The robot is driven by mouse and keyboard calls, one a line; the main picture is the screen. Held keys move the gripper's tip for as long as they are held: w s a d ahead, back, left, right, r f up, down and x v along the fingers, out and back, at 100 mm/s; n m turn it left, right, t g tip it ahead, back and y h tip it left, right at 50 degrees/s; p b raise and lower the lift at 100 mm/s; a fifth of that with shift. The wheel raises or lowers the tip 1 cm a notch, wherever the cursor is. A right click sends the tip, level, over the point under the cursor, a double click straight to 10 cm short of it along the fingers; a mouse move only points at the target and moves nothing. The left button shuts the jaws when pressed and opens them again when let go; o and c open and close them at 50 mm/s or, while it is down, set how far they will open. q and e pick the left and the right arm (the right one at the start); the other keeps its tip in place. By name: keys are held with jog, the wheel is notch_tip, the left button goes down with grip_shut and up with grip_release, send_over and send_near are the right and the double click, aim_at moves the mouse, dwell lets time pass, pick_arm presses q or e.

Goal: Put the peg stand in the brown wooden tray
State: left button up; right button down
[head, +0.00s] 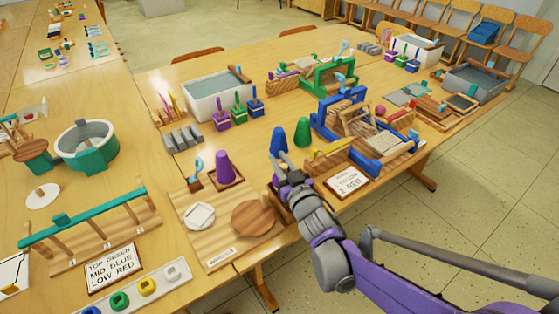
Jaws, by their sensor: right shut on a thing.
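My right gripper (283,182) is low at the table's front edge, right of the purple cone. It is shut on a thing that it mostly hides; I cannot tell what. A brown wooden piece (273,194) shows below and left of the fingers. It may be a tray or a base. A small brown wooden tray (239,183) holds the upright purple cone (224,168). Left of it is a small stand with a blue upright (196,168) on a wooden base. I cannot tell which thing is the peg stand. My left gripper is out of view.
A blue cone (278,142) and a green cone (303,132) stand just behind my right gripper. A card (347,182) and a blue-framed wooden rack (345,115) are to its right. A pale board (210,240) with a round wooden disc (253,217) lies to its left.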

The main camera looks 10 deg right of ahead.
jog(key=shift+f, duration=0.3)
jog(key=shift+f+b, duration=0.8)
jog(key=shift+f, duration=0.15)
jog(key=shift+f+b, duration=0.45)
jog(key=shift+f, duration=0.15)
dwell(0.7)
jog(key=shift+s+f, duration=0.25)
jog(key=shift+f, duration=0.1)
dwell(0.4)
jog(key=shift+a+r, duration=0.1)
jog(key=shift+w+r+p, duration=0.2)
jog(key=shift+r+p, duration=0.1)
jog(key=shift+r, duration=0.2)
notch_tip(320, 180, up, 7)
jog(key=p, duration=0.4)
dwell(0.5)
dwell(0.4)
